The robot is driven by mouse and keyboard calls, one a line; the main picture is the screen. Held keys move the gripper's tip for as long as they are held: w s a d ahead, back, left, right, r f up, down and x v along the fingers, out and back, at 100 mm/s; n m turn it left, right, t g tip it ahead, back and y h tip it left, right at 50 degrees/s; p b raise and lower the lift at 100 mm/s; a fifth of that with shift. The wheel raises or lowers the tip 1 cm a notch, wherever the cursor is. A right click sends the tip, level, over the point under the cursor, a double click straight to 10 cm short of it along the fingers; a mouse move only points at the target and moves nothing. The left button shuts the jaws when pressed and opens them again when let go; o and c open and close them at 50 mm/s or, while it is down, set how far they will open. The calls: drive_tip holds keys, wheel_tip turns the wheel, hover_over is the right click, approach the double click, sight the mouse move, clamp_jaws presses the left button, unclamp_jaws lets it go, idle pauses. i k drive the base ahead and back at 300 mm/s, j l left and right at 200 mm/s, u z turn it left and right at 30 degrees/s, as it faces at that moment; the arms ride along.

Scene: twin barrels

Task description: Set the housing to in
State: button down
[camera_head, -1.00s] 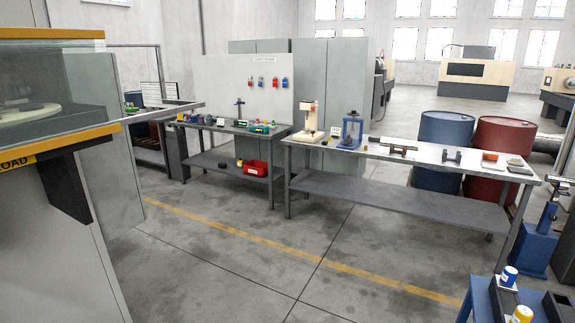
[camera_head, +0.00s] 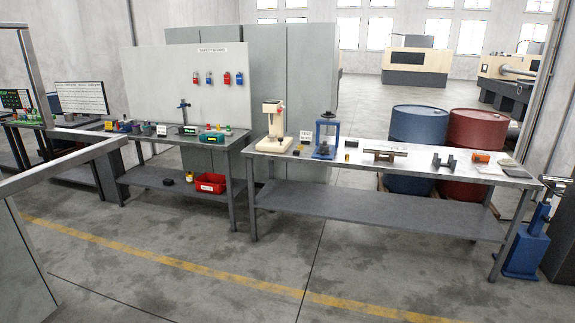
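My gripper is not in view. I cannot tell which thing is the housing. On the right workbench (camera_head: 340,164) stand a beige upright device (camera_head: 271,122) and a blue-framed device (camera_head: 326,137) with a clear middle. To their right lie a grey cylindrical part on a stand (camera_head: 384,155), a dark grey bracket-like part (camera_head: 445,162) and a small orange block (camera_head: 481,157). They are too small to make out any setting.
A left workbench (camera_head: 190,141) holds small parts, with a red bin (camera_head: 210,183) on its shelf. A metal rail (camera_head: 75,160) crosses the near left. Blue (camera_head: 417,125) and red (camera_head: 473,132) barrels stand behind the right bench. The floor (camera_head: 250,290) in front is open.

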sight(322, 150)
drive_tip(key=i+l+z, duration=0.15)
drive_tip(key=i+z, duration=0.15)
drive_tip(key=i, duration=0.45)
drive_tip(key=i+z, duration=0.3)
drive_tip(key=i, duration=0.4)
drive_tip(key=i+u, duration=0.5)
drive_tip(key=i+l+u, duration=0.15)
drive_tip(key=i+u, duration=0.3)
drive_tip(key=i+l+u, duration=0.3)
drive_tip(key=u, duration=0.2)
drive_tip(key=i+l+u, duration=0.25)
drive_tip(key=u, duration=0.15)
drive_tip(key=i+l+u, duration=0.5)
drive_tip(key=l+u, duration=0.25)
